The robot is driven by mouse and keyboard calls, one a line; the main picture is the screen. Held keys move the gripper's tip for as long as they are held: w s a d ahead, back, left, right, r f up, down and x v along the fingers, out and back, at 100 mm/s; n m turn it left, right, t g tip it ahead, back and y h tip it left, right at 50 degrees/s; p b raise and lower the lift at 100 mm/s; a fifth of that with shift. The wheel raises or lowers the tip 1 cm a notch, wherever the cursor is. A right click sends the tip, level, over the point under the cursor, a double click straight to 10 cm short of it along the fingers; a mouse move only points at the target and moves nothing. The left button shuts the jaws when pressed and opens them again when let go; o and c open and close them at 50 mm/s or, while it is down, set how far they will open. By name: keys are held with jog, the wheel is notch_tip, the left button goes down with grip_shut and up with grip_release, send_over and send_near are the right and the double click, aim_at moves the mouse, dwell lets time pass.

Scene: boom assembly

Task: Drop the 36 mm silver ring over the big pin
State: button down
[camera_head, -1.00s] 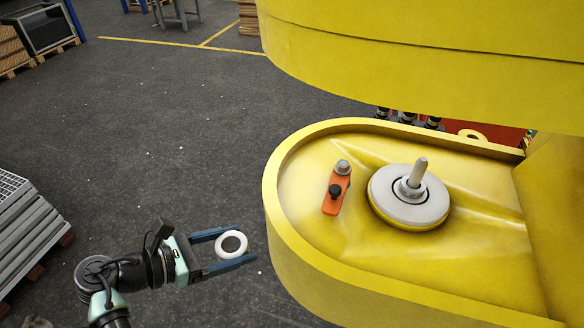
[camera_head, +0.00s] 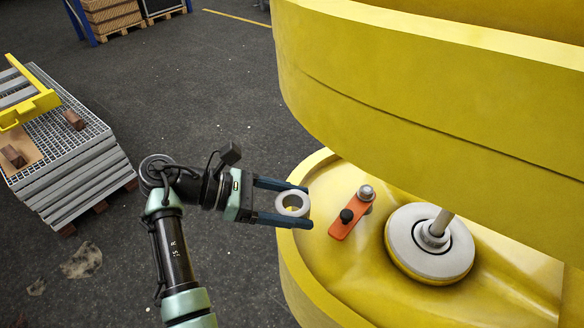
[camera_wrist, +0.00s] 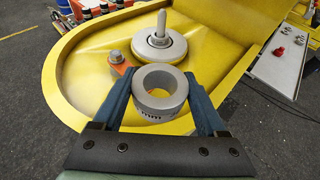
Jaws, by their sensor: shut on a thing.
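The silver ring (camera_head: 293,204) is held between the two blue fingers of my gripper (camera_head: 294,206), which is shut on it. In the wrist view the ring (camera_wrist: 160,84) lies between the fingertips with its hole facing up. The big pin (camera_head: 441,224) stands upright through a round grey disc with a collar (camera_head: 430,245) on the yellow boom. In the wrist view the pin (camera_wrist: 161,24) is beyond the ring, apart from it. The ring is over the boom's near-left rim, left of the pin.
An orange lever (camera_head: 347,222) with a black knob and a bolt sits between ring and pin. A large yellow upper plate (camera_head: 430,90) overhangs the boom and covers the pin's top in the head view. Stacked gratings (camera_head: 75,150) stand at left.

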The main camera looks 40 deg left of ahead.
jog(key=shift+w+d+f+b, duration=0.15)
jog(key=shift+w+d+b, duration=1.05)
jog(key=shift+w+d, duration=2.55)
jog(key=shift+w+d+f+b, duration=0.2)
jog(key=shift+w+d+b, duration=0.95)
jog(key=shift+w+d, duration=2.6)
jog(key=shift+w+d+f+b, duration=0.15)
jog(key=shift+w+d+b, duration=1.05)
jog(key=shift+w+d, duration=2.55)
jog(key=shift+s+d+f, duration=0.15)
jog(key=shift+s+f, duration=0.05)
jog(key=shift+f, duration=0.3)
jog(key=shift+s+d+f, duration=0.15)
jog(key=shift+f, duration=0.4)
jog(key=shift+s+d+f, duration=0.15)
jog(key=shift+s+f, duration=0.05)
jog(key=shift+f, duration=0.3)
jog(key=shift+c, duration=0.5)
grip_release()
jog(key=shift+o, duration=0.5)
jog(key=shift+s+f, duration=0.1)
jog(key=shift+f, duration=0.15)
jog(key=b+v, duration=0.4)
jog(key=v, duration=0.9)
jog(key=shift+r, duration=0.25)
